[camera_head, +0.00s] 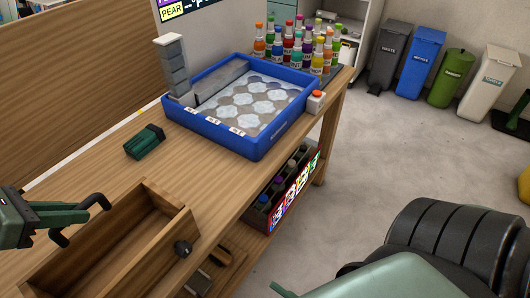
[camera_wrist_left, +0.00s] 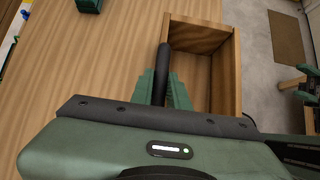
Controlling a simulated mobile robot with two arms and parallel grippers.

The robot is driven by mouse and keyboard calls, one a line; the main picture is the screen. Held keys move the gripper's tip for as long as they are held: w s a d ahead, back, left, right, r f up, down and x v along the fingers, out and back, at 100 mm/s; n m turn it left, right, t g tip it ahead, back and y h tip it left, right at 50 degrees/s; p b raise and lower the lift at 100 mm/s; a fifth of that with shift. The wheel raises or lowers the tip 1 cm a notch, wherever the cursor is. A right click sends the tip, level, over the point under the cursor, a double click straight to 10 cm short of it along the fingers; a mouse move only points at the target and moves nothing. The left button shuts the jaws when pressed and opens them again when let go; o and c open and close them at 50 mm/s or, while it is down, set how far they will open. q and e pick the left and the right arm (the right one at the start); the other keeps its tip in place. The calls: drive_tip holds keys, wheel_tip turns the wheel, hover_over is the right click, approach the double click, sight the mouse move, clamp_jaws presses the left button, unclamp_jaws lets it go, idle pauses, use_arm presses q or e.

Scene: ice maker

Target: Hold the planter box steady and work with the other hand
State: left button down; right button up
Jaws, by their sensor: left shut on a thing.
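The planter box (camera_head: 172,225) is an open, empty-looking wooden box at the lower left of the head view. It also shows at the upper middle right of the left wrist view (camera_wrist_left: 234,70). A dark round knob (camera_head: 182,248) sits at its right side. My left gripper (camera_head: 78,219) is at its left side, with dark fingers. In the left wrist view a dark finger (camera_wrist_left: 163,68) stands along the box's left wall, and the gripper is shut on that wall. The grip contact is partly hidden. My right arm enters at lower right; its fingers are not clearly seen.
A blue tray (camera_head: 232,144) of round pale shapes stands on the wooden table. A dark green block (camera_head: 145,141) lies left of it. Colourful bottles (camera_head: 300,50) stand behind. A bottle crate (camera_head: 290,187) is on the lower shelf. Bins line the far wall.

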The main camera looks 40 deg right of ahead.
use_arm(q)
drive_tip(key=c, duration=1.4)
unclamp_jaws()
drive_tip(key=shift+c, duration=0.2)
drive_tip(key=shift+s, duration=0.1)
drive_tip(key=shift+a+r, duration=0.4)
drive_tip(key=shift+r, duration=0.15)
drive_tip(key=p+v, duration=0.2)
drive_tip(key=v, duration=0.4)
drive_tip(key=shift+s+a+r, duration=0.15)
drive_tip(key=shift+a+r, duration=0.05)
drive_tip(key=shift+r, duration=0.05)
drive_tip(key=shift+o, duration=0.3)
drive_tip(key=o, duration=0.5)
